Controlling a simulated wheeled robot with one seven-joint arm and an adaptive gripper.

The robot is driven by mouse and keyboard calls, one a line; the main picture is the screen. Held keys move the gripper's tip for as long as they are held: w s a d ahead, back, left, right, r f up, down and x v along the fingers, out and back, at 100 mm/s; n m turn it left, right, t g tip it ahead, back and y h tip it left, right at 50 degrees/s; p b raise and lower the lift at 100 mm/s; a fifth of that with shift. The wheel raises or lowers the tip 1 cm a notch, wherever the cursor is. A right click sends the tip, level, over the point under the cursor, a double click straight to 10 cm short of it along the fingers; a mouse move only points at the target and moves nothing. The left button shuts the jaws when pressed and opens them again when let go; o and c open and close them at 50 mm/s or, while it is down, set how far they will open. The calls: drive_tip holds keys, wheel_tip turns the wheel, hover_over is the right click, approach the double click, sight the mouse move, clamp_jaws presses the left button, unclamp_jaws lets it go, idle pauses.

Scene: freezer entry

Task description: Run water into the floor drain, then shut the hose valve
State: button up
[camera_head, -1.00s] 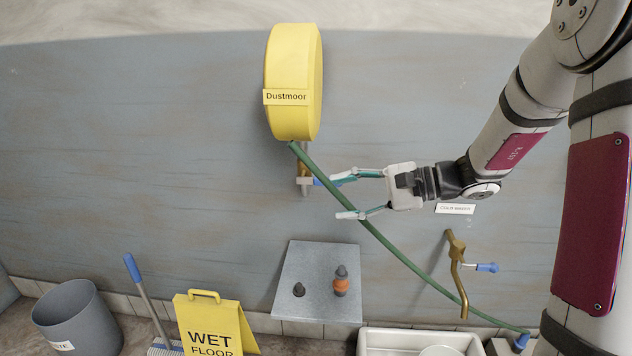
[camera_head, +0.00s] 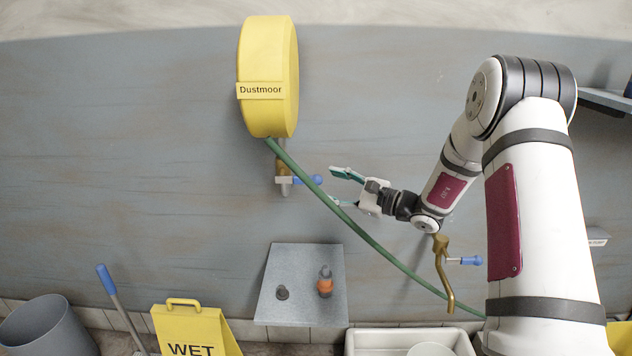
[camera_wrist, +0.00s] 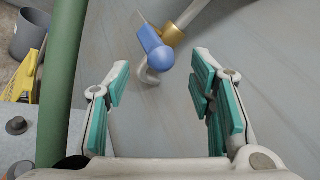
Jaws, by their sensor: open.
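The hose valve (camera_head: 283,178) is brass and sits on the wall under the yellow hose reel (camera_head: 270,80). Its blue lever (camera_head: 307,180) points right in the head view. In the wrist view the blue lever (camera_wrist: 156,50) lies just beyond and between my fingertips. My gripper (camera_head: 340,187) is open and empty, a little right of the lever; it also shows in the wrist view (camera_wrist: 162,72). The green hose (camera_head: 350,224) runs from the reel down to the right, passing close to my gripper. Its lower end is hidden behind my arm. No floor drain or water is visible.
A brass tap (camera_head: 443,262) with a blue handle is right of my gripper. Below are a grey shelf (camera_head: 270,302) with small fittings, a white basin (camera_head: 365,345), a yellow wet-floor sign (camera_head: 190,330), a mop handle (camera_head: 108,285) and a grey bin (camera_head: 45,330).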

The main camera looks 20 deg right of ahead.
sight(316, 176)
drive_tip(key=x, duration=0.5)
drive_tip(key=shift+w+a, duration=0.25)
drive_tip(key=shift+a, duration=0.05)
drive_tip(key=shift+c, duration=0.4)
drive_tip(key=c, duration=0.9)
drive_tip(key=shift+r, duration=0.2)
clamp_jaws()
